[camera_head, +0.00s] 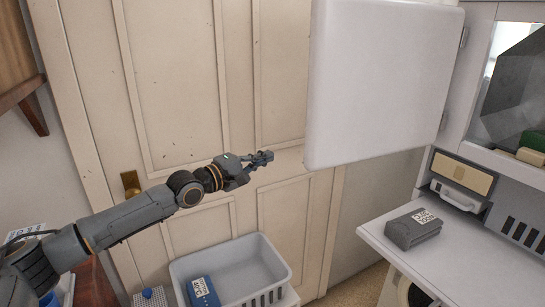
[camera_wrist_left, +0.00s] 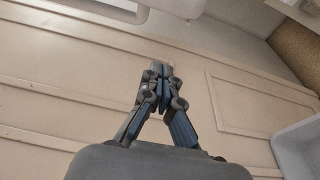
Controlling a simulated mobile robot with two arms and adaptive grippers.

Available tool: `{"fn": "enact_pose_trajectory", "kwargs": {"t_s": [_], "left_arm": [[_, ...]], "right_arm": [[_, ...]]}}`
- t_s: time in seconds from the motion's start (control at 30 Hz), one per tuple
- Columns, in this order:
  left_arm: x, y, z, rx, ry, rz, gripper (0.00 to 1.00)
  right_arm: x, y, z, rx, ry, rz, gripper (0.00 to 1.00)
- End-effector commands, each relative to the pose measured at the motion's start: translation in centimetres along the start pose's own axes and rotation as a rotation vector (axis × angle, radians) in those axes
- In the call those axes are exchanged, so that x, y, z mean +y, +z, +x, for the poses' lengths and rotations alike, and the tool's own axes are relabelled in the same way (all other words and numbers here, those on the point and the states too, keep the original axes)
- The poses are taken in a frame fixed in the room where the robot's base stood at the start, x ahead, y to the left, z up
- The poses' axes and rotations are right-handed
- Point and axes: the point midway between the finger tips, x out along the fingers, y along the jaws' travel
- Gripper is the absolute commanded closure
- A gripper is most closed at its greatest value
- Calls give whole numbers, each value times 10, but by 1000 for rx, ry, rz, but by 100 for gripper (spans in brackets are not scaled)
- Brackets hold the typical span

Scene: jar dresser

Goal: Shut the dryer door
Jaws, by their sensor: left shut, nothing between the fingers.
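The dryer door (camera_head: 380,80) is a thick white panel with rounded corners, standing wide open at the upper middle of the head view. Its hinges are on its right side, on the white dryer body (camera_head: 481,40). My left gripper (camera_head: 268,157) is shut and empty, to the left of the door's lower left corner with a visible gap. The left wrist view also shows the closed fingers (camera_wrist_left: 160,72) in front of the beige panelled door. My right gripper is not in view.
A beige panelled room door (camera_head: 180,80) stands behind my left arm. Below are a light grey basket (camera_head: 285,268) with a blue box (camera_head: 203,291) and a white shelf (camera_head: 470,262) with a dark grey box (camera_head: 412,229). A wooden shelf (camera_head: 15,60) is at the upper left.

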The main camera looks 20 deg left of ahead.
Motion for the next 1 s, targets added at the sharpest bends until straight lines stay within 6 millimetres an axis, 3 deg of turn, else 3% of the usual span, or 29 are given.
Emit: {"fn": "enact_pose_trajectory", "kwargs": {"t_s": [0.23,0.5,0.73,1.0], "left_arm": [[4,0,42,0,3,5,100],[2,0,71,1,1,5,100],[3,0,88,1,2,7,100],[2,14,87,-9,-1,1,100]], "right_arm": [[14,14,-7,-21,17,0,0],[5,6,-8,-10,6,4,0],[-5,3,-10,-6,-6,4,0],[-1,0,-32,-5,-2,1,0]]}}
